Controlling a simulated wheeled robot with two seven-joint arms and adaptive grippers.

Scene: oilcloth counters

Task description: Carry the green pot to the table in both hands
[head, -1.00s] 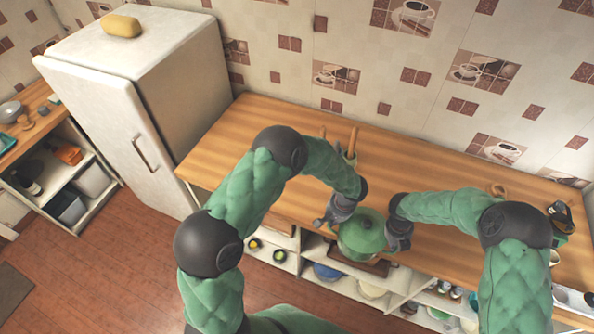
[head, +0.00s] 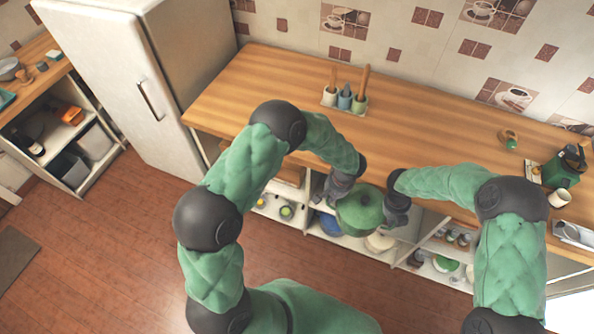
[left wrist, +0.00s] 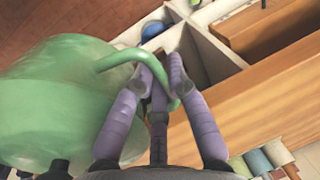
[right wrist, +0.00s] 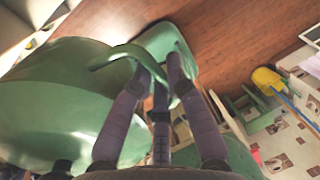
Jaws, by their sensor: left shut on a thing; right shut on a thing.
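The green pot (head: 360,211), lid on, hangs between my two grippers in front of the counter's front edge, clear of the worktop. My left gripper (head: 336,192) is at its left side, shut on one loop handle; the handle (left wrist: 122,58) shows between the fingers in the left wrist view. My right gripper (head: 398,211) is at its right side, shut on the other handle, seen in the right wrist view (right wrist: 112,56). The pot looks about level. Its underside is hidden. I cannot make out a separate table in the head view.
The wooden counter (head: 290,95) runs along the tiled wall, with open shelves below. A utensil holder (head: 345,102), a coffee maker (head: 563,165) and a white cup (head: 559,198) stand on it. A white fridge (head: 125,80) is at left. The wooden floor (head: 125,240) is open at lower left.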

